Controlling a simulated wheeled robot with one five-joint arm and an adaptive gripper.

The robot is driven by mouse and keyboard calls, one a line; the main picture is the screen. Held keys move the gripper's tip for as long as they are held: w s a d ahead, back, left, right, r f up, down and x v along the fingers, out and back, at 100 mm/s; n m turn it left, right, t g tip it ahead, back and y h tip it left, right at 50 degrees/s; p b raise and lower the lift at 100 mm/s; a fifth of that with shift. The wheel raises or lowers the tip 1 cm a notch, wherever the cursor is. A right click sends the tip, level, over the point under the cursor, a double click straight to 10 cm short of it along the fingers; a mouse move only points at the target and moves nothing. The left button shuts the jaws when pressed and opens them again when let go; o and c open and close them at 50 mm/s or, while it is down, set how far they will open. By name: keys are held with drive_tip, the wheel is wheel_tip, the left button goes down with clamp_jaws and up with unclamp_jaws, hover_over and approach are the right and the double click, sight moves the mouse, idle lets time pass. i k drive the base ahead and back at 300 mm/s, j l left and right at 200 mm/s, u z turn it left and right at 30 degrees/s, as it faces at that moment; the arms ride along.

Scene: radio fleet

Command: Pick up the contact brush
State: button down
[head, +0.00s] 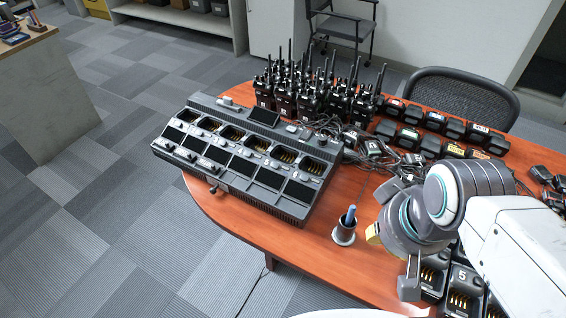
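A small dark cup (344,232) stands on the orange-brown table, right of the large charger. A slim blue-tipped item (350,214) stands upright in it. It may be the contact brush, but it is too small to be sure, and its lower part is hidden in the cup. My gripper (400,238) is just right of the cup, over the table's front part. Its two grey fingers are spread wide apart, and nothing shows between them. My arm hides part of the table behind it.
A large multi-bay charger (247,158) fills the table's left. Several upright radios (312,98) stand behind it, with tangled cables (372,150) to their right. Battery packs (436,122) lie in rows at the back. Single chargers (462,300) sit under my arm. A chair (462,92) stands behind.

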sight(351, 211)
drive_tip(key=i+j+u, duration=0.1)
drive_tip(key=j+u, duration=0.15)
drive_tip(key=u, duration=0.2)
drive_tip(key=i+j+u, duration=0.2)
drive_tip(key=u, duration=0.25)
drive_tip(key=i+j+u, duration=0.2)
drive_tip(key=u, duration=0.3)
